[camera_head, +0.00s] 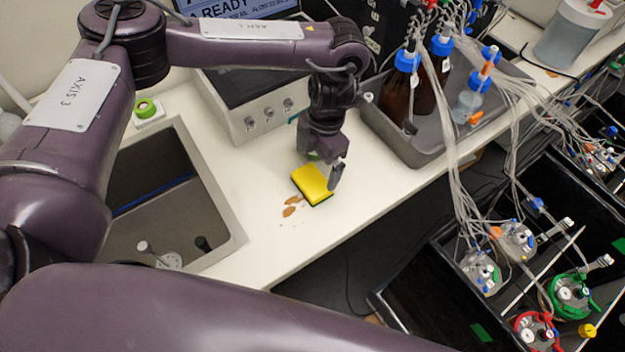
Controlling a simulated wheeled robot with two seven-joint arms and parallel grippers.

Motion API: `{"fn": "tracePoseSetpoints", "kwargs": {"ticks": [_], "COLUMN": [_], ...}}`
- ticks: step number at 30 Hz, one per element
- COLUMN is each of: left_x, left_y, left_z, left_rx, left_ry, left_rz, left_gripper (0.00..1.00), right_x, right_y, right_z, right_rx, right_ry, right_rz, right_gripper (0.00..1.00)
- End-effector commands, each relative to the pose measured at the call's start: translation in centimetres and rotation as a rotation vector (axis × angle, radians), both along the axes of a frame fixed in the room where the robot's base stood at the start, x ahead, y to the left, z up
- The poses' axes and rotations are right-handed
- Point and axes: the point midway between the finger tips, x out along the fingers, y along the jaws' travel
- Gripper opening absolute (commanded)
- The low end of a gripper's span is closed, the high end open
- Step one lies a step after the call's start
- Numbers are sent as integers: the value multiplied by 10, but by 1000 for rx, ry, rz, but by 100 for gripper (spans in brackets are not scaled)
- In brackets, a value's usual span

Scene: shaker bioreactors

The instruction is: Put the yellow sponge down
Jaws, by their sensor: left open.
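The yellow sponge (312,184) has a dark green underside and lies on or just above the white bench, next to brown stains (291,206). I cannot tell for certain whether it touches the bench. My left gripper (330,178) points down right at the sponge's right side. It is open, with one finger in front of the sponge's right edge; the other finger is mostly hidden. My right gripper is not in view.
A sink (232,215) lies left of the sponge. A control box (240,110) with knobs stands behind it. A grey tray (424,150) with bottles and tubing stands to the right. Bioreactor vessels (515,240) fill the lower right. The bench's front edge is close.

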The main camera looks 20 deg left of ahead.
Motion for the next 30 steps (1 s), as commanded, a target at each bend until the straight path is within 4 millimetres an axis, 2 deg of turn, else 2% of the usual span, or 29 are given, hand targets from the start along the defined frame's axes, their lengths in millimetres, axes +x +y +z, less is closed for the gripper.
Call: {"fn": "tracePoseSetpoints", "kwargs": {"ticks": [5, 13, 23, 30], "left_x": [-3, -7, -7, -7], "left_y": [2, 5, 6, 6], "left_z": [-14, -52, -59, -59], "left_rx": [0, 0, 0, 1], "left_ry": [3, 3, -1, -1], "left_rz": [3, 2, 0, 1], "left_gripper": [100, 100, 100, 71], "right_x": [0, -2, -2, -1], "right_y": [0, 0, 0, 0], "right_z": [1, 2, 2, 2], "right_rx": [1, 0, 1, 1], "right_ry": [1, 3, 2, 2], "right_rz": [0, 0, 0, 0], "right_gripper": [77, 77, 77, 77]}}
